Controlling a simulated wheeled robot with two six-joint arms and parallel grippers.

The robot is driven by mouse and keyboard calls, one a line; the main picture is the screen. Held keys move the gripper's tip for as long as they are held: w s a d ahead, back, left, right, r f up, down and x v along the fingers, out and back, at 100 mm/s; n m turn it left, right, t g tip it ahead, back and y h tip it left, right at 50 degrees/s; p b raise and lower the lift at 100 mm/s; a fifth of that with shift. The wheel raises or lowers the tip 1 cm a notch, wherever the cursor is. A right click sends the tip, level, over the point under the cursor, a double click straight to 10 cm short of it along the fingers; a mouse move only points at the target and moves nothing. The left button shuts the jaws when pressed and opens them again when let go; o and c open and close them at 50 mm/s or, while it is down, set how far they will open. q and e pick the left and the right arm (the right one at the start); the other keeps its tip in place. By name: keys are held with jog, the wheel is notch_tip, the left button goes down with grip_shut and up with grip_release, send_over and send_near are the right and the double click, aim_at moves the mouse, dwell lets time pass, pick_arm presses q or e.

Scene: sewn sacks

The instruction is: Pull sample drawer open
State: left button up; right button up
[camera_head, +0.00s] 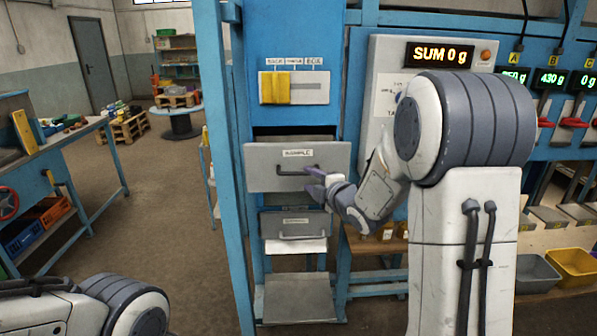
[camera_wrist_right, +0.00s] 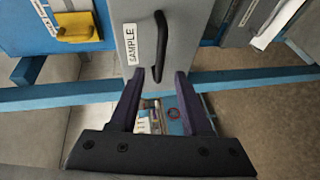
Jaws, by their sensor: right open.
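The sample drawer (camera_head: 262,172) has a grey front with a "SAMPLE" label and a dark bar handle (camera_head: 297,172). It stands out from the blue cabinet, with a dark opening above its front edge. My right gripper (camera_head: 318,183) is open at the right end of the handle. In the right wrist view the drawer front (camera_wrist_right: 185,30) and the handle (camera_wrist_right: 160,45) show close up. The handle's near end lies between the open fingertips of the right gripper (camera_wrist_right: 160,75) in the picture; contact cannot be told. My left gripper is out of view.
A second grey drawer (camera_head: 296,226) sits below, with a grey tray (camera_head: 298,298) under it. A grey display box reading "SUM 0 g" (camera_head: 440,53) stands to the right. A blue post (camera_head: 222,150) stands left of the drawers.

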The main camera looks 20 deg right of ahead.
aim_at(300, 174)
jog(key=p+x, duration=0.2)
jog(key=x, duration=0.4)
jog(key=shift+r, duration=0.15)
jog(key=shift+x, duration=0.8)
jog(key=shift+s, duration=0.1)
grip_shut()
dwell(0.4)
